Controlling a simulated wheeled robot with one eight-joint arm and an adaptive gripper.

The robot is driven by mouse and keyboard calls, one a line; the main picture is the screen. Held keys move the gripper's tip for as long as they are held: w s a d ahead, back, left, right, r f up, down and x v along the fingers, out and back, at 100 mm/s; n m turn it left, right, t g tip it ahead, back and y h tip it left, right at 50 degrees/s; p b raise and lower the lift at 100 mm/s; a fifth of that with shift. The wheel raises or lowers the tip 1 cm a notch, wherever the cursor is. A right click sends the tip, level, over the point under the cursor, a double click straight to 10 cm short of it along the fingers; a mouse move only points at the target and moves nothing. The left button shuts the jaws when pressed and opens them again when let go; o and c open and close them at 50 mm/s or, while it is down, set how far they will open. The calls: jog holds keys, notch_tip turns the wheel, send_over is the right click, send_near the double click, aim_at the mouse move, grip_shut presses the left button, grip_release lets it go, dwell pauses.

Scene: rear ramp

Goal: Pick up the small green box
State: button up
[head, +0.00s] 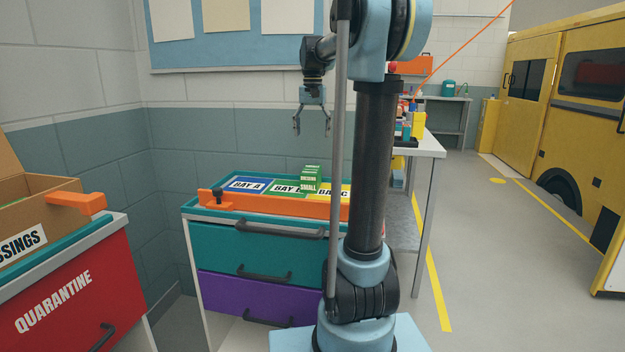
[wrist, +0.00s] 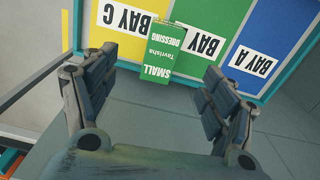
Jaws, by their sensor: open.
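The small green box (head: 311,180), labelled SMALL DRESSING, stands upright on the green BAY B section of the cabinet top in the head view. In the wrist view the green box (wrist: 163,53) appears upside down, ahead of and between the fingers. My gripper (head: 312,131) is open and empty, pointing down, above and beyond the box near the wall. Its two fingers show in the wrist view (wrist: 149,92), spread wide and apart from the box.
The cabinet (head: 262,247) has teal and purple drawers and an orange rail (head: 270,204) along its front. BAY A (head: 248,184) looks clear. A red QUARANTINE cabinet (head: 75,300) bears an open carton (head: 40,205) at left. A cluttered table (head: 430,146) stands behind my arm.

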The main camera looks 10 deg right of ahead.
jog(key=w, duration=0.3)
send_near(311, 169)
jog(key=f, duration=0.3)
jog(key=w+f, duration=0.1)
jog(key=f, duration=0.1)
jog(key=shift+s+f, duration=0.15)
jog(key=shift+f, duration=1.35)
jog(key=shift+s+f, duration=0.1)
jog(key=shift+f, duration=1.45)
jog(key=c, duration=1.3)
